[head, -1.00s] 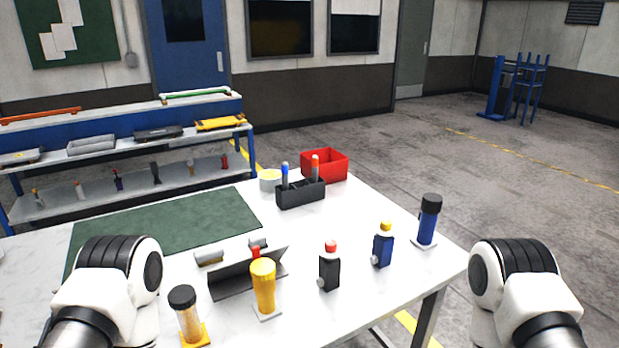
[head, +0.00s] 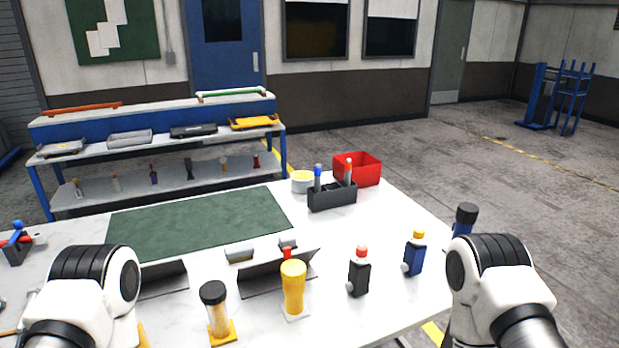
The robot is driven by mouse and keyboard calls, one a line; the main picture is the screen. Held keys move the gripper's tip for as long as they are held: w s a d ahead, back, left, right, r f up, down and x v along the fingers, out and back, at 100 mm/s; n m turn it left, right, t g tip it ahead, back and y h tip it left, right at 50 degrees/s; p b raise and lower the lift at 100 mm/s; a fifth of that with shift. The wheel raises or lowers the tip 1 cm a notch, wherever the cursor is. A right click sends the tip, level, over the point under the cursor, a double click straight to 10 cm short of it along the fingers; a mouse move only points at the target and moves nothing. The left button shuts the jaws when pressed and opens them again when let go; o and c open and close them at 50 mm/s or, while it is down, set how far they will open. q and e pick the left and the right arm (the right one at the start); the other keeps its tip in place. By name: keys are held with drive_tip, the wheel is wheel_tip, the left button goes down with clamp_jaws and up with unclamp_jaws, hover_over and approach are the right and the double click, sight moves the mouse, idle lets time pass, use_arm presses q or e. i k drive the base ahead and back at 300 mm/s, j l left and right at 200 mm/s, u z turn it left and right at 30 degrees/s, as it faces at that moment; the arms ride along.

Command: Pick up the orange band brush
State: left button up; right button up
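I cannot pick out an orange band brush for certain. The black holder (head: 332,197) at the table's back right holds two upright sticks, one with a blue top (head: 318,172) and one with an orange-red top (head: 348,168); whether these are brushes is too small to tell. Thin items at the table's left edge are partly hidden by my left arm. Neither gripper shows; only white and black links of my two arms are in view at the lower left and lower right.
A green mat (head: 200,222) and red bin (head: 358,168) lie behind. A blue shelf (head: 155,131) stands beyond.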

sight(348, 162)
drive_tip(key=i+l+u, duration=0.1)
drive_tip(key=l+u, duration=0.25)
drive_tip(key=l, duration=0.25)
drive_tip(key=l+u, duration=0.35)
drive_tip(key=l, duration=0.2)
drive_tip(key=l+u, duration=0.4)
drive_tip(key=l, duration=0.25)
